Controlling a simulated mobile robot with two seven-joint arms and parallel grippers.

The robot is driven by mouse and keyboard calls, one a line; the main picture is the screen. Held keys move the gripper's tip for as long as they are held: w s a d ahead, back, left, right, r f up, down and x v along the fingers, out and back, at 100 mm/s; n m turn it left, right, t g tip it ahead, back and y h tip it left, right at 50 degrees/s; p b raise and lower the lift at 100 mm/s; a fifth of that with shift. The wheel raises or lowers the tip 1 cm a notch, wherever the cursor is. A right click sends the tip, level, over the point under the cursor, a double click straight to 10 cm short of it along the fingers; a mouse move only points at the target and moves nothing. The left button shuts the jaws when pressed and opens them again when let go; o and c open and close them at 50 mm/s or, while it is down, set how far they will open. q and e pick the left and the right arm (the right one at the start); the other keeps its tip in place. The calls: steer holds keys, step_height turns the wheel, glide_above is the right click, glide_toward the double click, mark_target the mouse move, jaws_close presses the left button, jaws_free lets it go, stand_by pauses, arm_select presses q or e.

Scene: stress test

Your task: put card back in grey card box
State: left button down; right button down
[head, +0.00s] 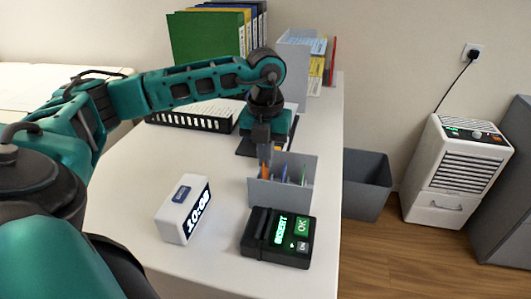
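A grey open-topped box (282,194) stands on the white desk. Thin upright items in orange, blue and green show above its front wall; they are too small to tell whether they are cards or pens. My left gripper (266,158) points down just above the left back part of this box, close to the orange item (265,171). Its fingertips are small and dark, and I cannot tell if they are apart or closed on anything. No card can be made out for certain. My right gripper is not in view.
A black card terminal (262,237) reading INSERT sits in front of the box. A white digital clock (180,211) stands to its left. Binders (205,38), a grey file holder (293,58) and a black tray (187,121) are behind. A grey bin (366,200) stands right of the desk.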

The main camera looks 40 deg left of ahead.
arm_select(q)
steer(key=shift+f+b, duration=0.4)
steer(key=shift+f, duration=0.3)
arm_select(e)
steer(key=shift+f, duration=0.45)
arm_select(q)
steer(key=c, duration=1.8)
jaws_free()
steer(key=o, duration=0.5)
